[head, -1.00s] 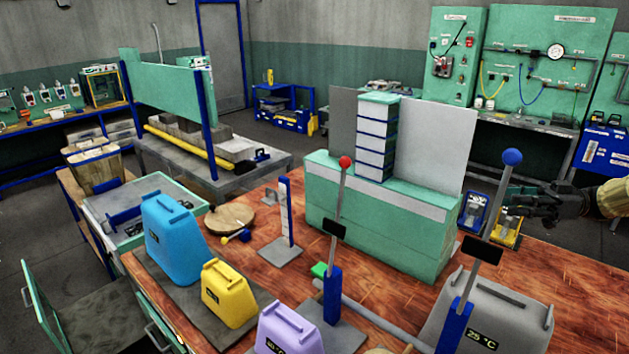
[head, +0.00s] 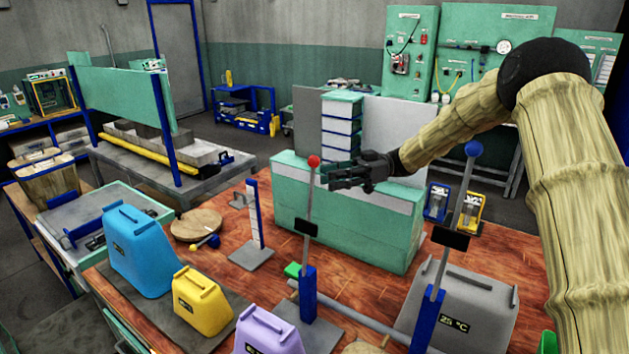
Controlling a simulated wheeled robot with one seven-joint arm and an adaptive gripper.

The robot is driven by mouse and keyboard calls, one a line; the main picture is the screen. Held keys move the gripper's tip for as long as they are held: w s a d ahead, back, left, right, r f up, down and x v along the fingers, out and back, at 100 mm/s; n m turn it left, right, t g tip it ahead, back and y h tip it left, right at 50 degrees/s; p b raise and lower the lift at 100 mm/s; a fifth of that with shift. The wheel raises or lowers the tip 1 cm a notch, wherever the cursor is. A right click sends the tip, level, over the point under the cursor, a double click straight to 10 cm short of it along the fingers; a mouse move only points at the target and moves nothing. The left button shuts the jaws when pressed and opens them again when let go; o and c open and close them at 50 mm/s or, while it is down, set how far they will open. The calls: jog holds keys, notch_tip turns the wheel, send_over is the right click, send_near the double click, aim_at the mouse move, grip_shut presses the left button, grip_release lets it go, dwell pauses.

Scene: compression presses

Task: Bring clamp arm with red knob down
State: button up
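The clamp arm with the red knob (head: 314,161) stands nearly upright on a blue post (head: 308,294), with a black block part way up its grey rod. My gripper (head: 334,176) reaches in from the right, just right of the red knob and slightly lower in the picture. Its fingers point left and look close to the rod; I cannot tell whether they touch it. Whether the fingers are open or shut is too small to tell. A second clamp arm with a blue knob (head: 473,149) stands upright to the right, below my arm in the picture.
A green box (head: 345,212) stands behind the clamps on the wooden table (head: 250,302). Blue (head: 140,250), yellow (head: 201,300) and purple (head: 268,333) canisters sit at the front left. A grey canister (head: 462,300) is at the right.

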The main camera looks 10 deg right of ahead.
aim_at(313, 181)
jog(key=a, duration=0.2)
jog(key=s+a, duration=0.1)
jog(key=a, duration=0.2)
jog(key=shift+s+a+r, duration=0.1)
jog(key=shift+a+r, duration=0.05)
jog(key=shift+s+a, duration=0.1)
jog(key=shift+a, duration=0.35)
jog(key=shift+d, duration=0.2)
grip_shut()
